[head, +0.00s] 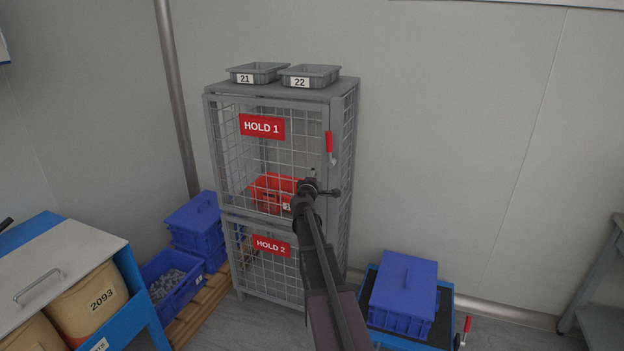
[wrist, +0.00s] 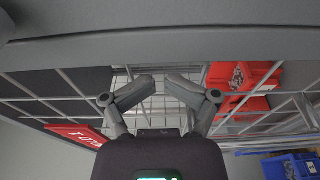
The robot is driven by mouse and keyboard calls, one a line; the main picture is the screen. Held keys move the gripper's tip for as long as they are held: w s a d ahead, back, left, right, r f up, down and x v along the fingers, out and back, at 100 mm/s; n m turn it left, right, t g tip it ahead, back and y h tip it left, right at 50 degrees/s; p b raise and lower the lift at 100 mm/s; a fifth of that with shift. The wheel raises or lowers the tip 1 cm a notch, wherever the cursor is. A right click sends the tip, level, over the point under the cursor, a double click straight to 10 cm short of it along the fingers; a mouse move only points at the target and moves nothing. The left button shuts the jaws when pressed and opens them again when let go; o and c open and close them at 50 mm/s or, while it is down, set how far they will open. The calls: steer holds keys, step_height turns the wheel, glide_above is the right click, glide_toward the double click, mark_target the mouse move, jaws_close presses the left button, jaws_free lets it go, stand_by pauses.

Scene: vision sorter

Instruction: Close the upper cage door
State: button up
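The upper cage door (head: 231,158), grey mesh with a red HOLD 1 sign (head: 262,126), is on the upper front of the grey cage. It looks nearly in line with the cage front; I cannot tell if it is fully shut. A red handle (head: 329,142) is at its right side. My gripper (head: 312,184) is below the handle, near the door's lower right part. In the wrist view my gripper (wrist: 160,80) has its fingertips close together with a narrow gap and nothing seen between them. Mesh shows behind them, and a grey bar (wrist: 160,46) crosses above. Contact cannot be told.
A red bin (head: 272,183) shows inside the upper compartment. Grey trays (head: 310,76) stand on top. The lower door (head: 265,273) has a HOLD 2 sign. Blue crates (head: 197,228) stand left, a blue box (head: 404,288) on a cart right, and a bench (head: 50,257) front left.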

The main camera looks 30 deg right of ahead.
steer(key=shift+w+d+f, duration=0.1)
steer(key=shift+w+f, duration=0.05)
jaws_close()
steer(key=v, duration=0.6)
steer(key=s+d, duration=0.3)
steer(key=s, duration=0.5)
steer(key=shift+s+d+r, duration=0.3)
steer(key=shift+s+r, duration=0.05)
